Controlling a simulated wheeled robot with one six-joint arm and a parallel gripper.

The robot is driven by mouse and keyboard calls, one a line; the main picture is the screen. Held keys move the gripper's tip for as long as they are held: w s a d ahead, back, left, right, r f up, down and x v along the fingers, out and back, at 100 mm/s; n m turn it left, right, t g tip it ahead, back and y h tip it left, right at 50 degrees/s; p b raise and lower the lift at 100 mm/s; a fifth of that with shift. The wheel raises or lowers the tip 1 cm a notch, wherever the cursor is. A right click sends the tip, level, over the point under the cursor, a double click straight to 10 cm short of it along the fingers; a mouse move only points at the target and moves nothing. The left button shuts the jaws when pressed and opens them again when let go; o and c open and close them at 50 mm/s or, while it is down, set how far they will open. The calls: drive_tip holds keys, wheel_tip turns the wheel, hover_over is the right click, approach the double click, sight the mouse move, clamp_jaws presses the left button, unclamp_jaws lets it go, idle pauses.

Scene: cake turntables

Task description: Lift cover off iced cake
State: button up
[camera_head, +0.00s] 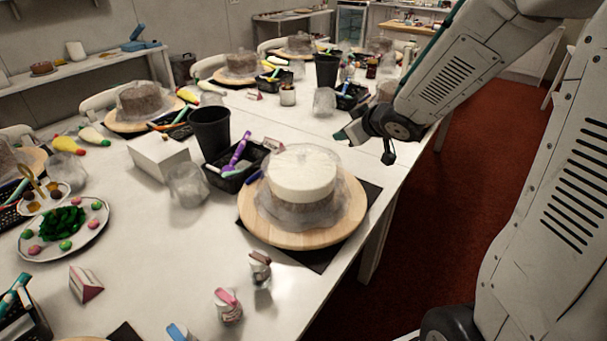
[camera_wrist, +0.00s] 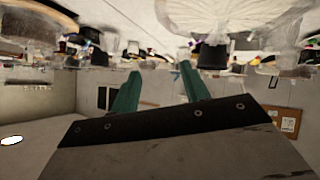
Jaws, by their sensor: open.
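The iced cake (camera_head: 302,172) has a white top and brown lower sides. A clear, crumpled-looking cover (camera_head: 345,192) is around it, with its lower edge spread near the board. The cake stands on a round wooden turntable (camera_head: 257,222) at the near right of the table. My gripper (camera_head: 345,134) is above the table's right side, behind and right of the cake and apart from the cover. In the wrist view, its two green fingers (camera_wrist: 157,88) are spread with nothing between them. That view appears upside down, with a cake and turntable at its top right.
A black caddy (camera_head: 236,178) with purple tools, a black cup (camera_head: 210,132), a white box (camera_head: 158,160) and a clear cup (camera_head: 188,185) stand left of the cake. Small jars (camera_head: 228,305) stand in front. Other covered cakes (camera_head: 140,102) are farther back. Red floor lies to the right.

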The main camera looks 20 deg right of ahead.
sight(302, 153)
drive_tip(key=a+f+n+y, duration=0.1)
drive_tip(key=a+f+y, duration=0.2)
drive_tip(key=a+f+n+g+y, duration=0.1)
drive_tip(key=a+f+n+y, duration=0.1)
drive_tip(key=f+y, duration=0.1)
drive_tip(key=shift+w+a+f+y, duration=0.15)
drive_tip(key=shift+a+y, duration=0.25)
drive_tip(key=shift+y, duration=0.3)
drive_tip(key=x, duration=0.7)
drive_tip(key=shift+w+a+f, duration=0.1)
drive_tip(key=shift+w+a, duration=0.1)
drive_tip(key=shift+a, duration=0.1)
clamp_jaws()
